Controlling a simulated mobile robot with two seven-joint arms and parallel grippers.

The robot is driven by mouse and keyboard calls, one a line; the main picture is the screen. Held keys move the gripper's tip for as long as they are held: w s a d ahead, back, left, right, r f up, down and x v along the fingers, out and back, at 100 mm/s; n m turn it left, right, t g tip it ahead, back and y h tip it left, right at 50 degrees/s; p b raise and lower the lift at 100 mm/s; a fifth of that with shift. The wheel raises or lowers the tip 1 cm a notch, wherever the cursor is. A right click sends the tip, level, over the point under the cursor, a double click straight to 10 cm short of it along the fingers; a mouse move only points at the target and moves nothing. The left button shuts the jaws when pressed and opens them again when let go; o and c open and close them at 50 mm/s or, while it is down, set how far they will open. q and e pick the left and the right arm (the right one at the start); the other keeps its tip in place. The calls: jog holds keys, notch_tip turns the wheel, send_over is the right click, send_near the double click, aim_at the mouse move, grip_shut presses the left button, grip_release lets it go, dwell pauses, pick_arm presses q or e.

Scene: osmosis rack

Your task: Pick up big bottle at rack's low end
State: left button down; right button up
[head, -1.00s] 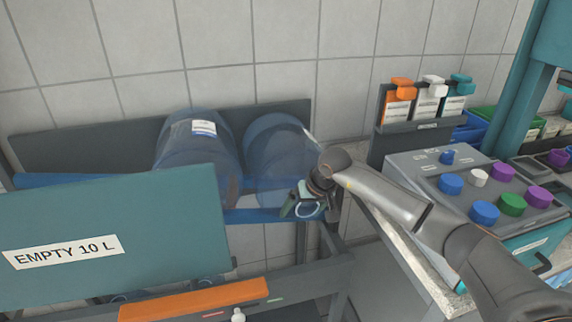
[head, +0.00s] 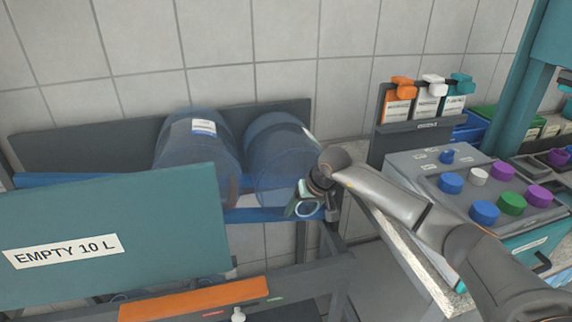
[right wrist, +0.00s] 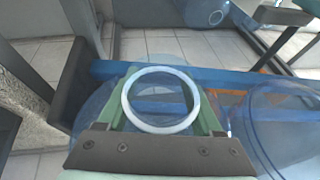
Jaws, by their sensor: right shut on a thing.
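Two large translucent blue bottles lie side by side on the rack (head: 262,214). The right-hand big bottle (head: 280,150) lies at the rack's right end, with its mouth end towards the front. My right gripper (head: 307,205) is at that mouth end. In the right wrist view its green fingers (right wrist: 162,95) are shut on either side of the bottle's pale neck ring (right wrist: 130,112). The bottle still lies on the rack. The other bottle (head: 198,148), with a white label, lies to its left. My left gripper is not in view.
An orange bar (head: 195,299) is below. A control panel with coloured knobs (head: 470,190) stands to the right, close under my right arm. A tiled wall is behind.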

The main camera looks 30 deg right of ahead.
grip_shut()
jog(key=shift+w+r, duration=0.1)
jog(key=shift+r, duration=0.05)
